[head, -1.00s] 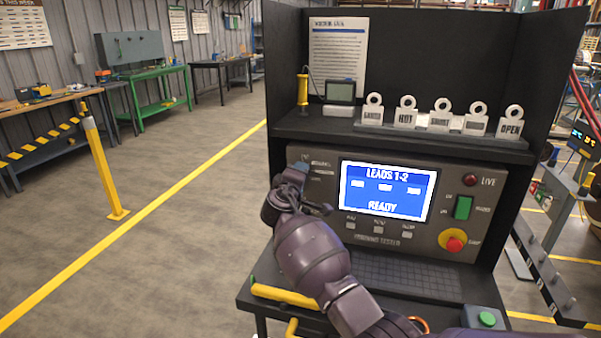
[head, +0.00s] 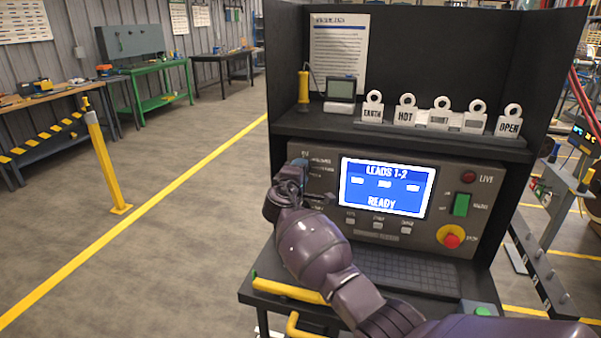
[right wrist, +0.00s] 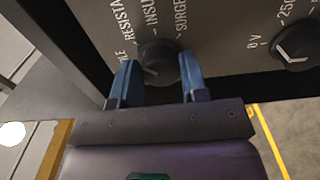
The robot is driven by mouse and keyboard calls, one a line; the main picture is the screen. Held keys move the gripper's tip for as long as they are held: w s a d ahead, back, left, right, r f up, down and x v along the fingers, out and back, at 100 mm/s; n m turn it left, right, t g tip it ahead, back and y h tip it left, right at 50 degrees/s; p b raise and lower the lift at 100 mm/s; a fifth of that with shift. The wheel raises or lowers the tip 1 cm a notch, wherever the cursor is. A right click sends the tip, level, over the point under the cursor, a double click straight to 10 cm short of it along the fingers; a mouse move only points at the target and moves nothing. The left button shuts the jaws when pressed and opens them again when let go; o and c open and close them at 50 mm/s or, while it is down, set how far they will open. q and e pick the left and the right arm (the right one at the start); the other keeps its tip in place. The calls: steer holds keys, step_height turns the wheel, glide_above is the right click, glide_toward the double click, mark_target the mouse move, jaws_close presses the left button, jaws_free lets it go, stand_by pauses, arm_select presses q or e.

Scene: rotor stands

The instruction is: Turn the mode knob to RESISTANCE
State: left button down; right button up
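The mode knob (right wrist: 163,52) is a dark round knob on the tester panel in the right wrist view. Labels fan out above it, partly cut off: one ending in LE, then RESISTA, INSU and SURGE. A pale mark shows on the knob's lower left; I cannot tell which label the knob points to. My right gripper (right wrist: 158,66) has its two blue fingers on either side of the knob, apart; contact is not clear. In the head view my right gripper (head: 290,182) is at the panel's left side and hides the knob. My left gripper is not in view.
A second knob (right wrist: 297,43) marked 0 V and 250 sits to the right. The screen (head: 385,188) reads LEADS 1-2 and READY. A green switch (head: 461,204) and a red stop button (head: 451,241) are on the panel's right. A shelf (head: 340,125) overhangs the panel.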

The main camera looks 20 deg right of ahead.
steer(key=o, duration=0.4)
steer(key=v, duration=1)
steer(key=shift+s+a, duration=0.25)
steer(key=shift+s, duration=0.1)
